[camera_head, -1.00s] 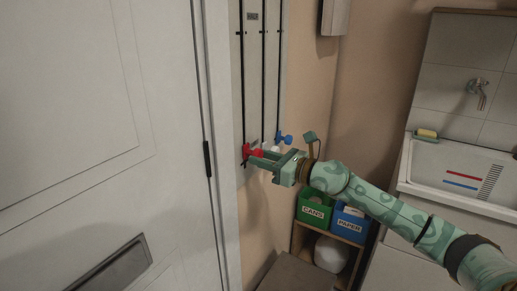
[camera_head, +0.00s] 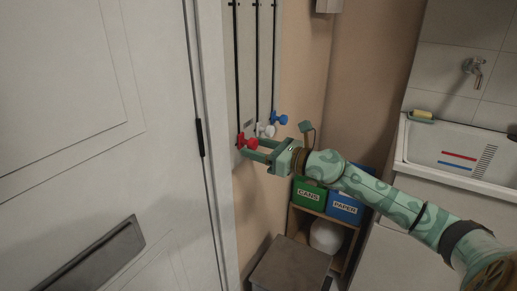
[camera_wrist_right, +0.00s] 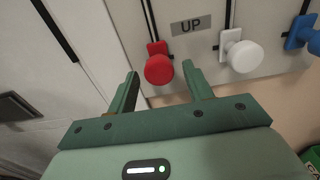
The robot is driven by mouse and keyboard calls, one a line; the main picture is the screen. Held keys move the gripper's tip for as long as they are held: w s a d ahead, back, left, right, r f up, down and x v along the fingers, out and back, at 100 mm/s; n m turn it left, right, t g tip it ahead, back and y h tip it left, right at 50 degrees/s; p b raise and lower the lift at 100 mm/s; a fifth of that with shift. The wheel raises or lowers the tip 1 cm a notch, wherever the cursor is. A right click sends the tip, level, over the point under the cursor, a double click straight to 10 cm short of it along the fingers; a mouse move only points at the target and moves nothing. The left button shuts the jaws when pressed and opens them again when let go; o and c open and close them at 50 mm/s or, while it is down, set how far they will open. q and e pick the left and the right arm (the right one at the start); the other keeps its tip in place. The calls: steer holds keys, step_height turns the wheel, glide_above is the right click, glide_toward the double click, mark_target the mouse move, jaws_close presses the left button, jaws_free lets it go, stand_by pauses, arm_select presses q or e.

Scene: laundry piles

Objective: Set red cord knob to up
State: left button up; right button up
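The red knob (camera_head: 247,142) sits low on the leftmost dark vertical cord (camera_head: 236,70) on the wall panel beside the door. In the right wrist view the red knob (camera_wrist_right: 159,68) lies between the fingertips, with a visible gap to each finger. My right gripper (camera_head: 249,149) is open at the knob; its two spread fingers also show in the right wrist view (camera_wrist_right: 160,72). I cannot tell how deep the knob sits between them. An "UP" label (camera_wrist_right: 191,25) is above and right of the red knob. My left gripper is not in view.
A white knob (camera_head: 265,130) and a blue knob (camera_head: 279,119) sit close to the right on neighbouring cords. The white door (camera_head: 90,130) stands left. Below are a green CANS bin (camera_head: 309,194) and a blue PAPER bin (camera_head: 345,208). A sink (camera_head: 460,155) stands right.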

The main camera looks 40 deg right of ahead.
steer(key=p+v, duration=0.2)
steer(key=v, duration=1.4)
steer(key=shift+s, duration=0.2)
